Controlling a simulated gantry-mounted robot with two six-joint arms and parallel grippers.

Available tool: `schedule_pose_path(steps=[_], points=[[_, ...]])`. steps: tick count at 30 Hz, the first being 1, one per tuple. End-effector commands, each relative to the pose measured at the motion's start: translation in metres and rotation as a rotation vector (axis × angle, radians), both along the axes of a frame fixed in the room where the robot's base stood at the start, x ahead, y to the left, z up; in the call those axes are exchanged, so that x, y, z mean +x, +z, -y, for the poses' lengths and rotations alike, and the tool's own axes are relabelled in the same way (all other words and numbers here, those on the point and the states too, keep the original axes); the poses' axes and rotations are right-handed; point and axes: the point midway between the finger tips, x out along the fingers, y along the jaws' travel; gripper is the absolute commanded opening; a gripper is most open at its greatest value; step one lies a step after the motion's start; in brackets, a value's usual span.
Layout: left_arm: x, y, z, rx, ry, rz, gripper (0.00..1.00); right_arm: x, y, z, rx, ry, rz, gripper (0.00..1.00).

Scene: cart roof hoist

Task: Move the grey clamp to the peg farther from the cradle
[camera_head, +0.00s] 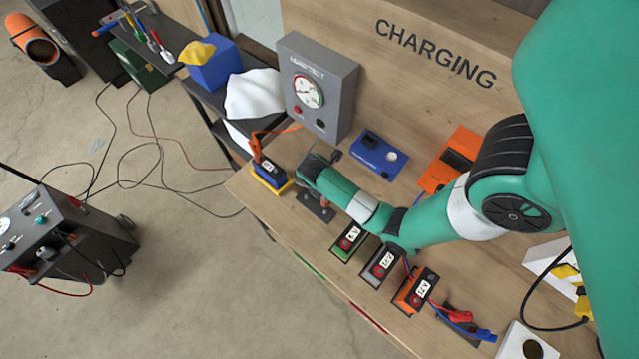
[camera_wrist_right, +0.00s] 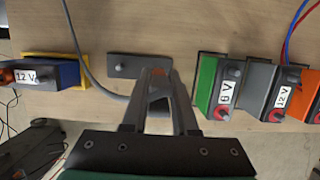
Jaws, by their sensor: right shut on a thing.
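My right gripper (camera_wrist_right: 158,95) reaches over the bench and is shut on the grey clamp, which is hard to tell from the grey fingers. A grey cable (camera_wrist_right: 92,75) runs to it. In the head view my right gripper (camera_head: 318,168) is just right of the yellow cradle (camera_head: 282,187), which holds a blue 12 V battery (camera_head: 268,174). The dark peg plate (camera_head: 316,207) lies beside the cradle. In the wrist view one peg (camera_wrist_right: 121,66) stands bare on the plate's cradle side. The other end of the plate is behind the fingers. My left gripper is not in view.
Green (camera_head: 350,240), grey (camera_head: 383,262) and orange (camera_head: 413,290) batteries stand in a row right of the plate. An orange clamp (camera_head: 257,148) is at the cradle battery. A grey meter box (camera_head: 318,85) and blue box (camera_head: 379,153) stand behind.

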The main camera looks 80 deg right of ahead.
Motion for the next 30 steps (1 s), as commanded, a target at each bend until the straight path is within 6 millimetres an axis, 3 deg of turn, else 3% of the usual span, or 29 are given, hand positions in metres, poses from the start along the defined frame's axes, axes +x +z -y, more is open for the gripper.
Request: schedule_pose_path(steps=[5,18,30], points=[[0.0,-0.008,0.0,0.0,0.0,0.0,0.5,0.0,-0.008,0.0,0.0,0.0,0.0,0.0],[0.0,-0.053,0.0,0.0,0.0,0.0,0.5,0.001,-0.053,0.0,0.0,0.001,0.001,0.0],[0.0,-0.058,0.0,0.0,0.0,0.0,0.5,0.0,-0.058,0.0,0.0,0.001,0.0,0.0]])
